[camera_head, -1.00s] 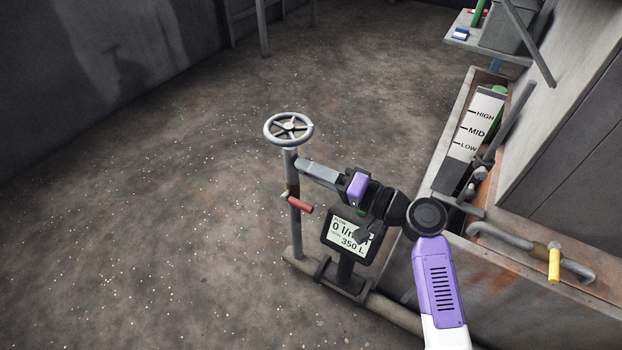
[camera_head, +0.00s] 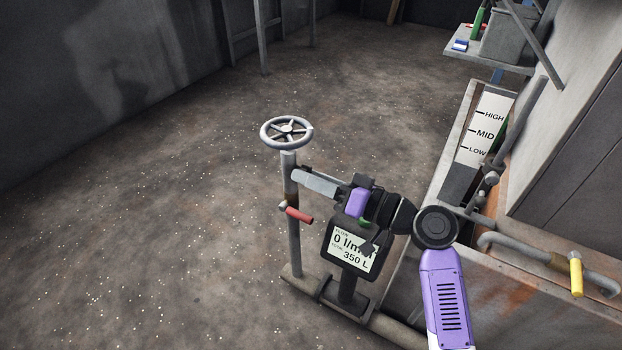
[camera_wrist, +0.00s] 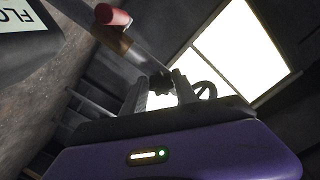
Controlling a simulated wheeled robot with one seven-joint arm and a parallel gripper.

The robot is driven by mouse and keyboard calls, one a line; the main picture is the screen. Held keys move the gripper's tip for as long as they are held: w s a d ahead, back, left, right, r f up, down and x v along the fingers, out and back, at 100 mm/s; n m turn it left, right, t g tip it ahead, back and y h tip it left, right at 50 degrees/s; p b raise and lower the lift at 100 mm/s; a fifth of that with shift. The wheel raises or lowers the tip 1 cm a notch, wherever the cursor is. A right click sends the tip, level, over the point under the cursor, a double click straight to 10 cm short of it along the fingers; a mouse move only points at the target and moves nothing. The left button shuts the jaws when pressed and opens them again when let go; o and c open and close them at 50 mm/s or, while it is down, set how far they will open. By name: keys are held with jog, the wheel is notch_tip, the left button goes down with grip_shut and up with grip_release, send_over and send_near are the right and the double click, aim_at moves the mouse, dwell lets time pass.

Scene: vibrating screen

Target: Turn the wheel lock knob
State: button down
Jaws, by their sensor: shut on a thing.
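The grey handwheel (camera_head: 286,132) sits on top of a vertical pipe (camera_head: 293,225). My gripper (camera_head: 297,176) reaches the pipe from the right, just below the wheel, with its fingers level with the upper pipe. In the wrist view, a small dark knob (camera_wrist: 162,84) shows between the tips of my gripper (camera_wrist: 158,80), which is shut on it. The knob is hidden behind the fingers in the head view. The dark rim of the handwheel (camera_wrist: 206,91) shows just right of the fingers in the wrist view.
A red lever handle (camera_head: 298,214) sticks out from the pipe below my gripper. A flow meter (camera_head: 352,246) reading 0 l/min and 350 L stands close under my arm. A tank with a level gauge (camera_head: 484,130) and a yellow-handled valve (camera_head: 575,274) is at right. Left floor is clear.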

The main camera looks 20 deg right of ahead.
jog(key=shift+r, duration=0.1)
jog(key=c, duration=1)
grip_release()
jog(key=shift+p+v, duration=1.3)
jog(key=shift+v, duration=2.65)
jog(key=shift+a, duration=0.1)
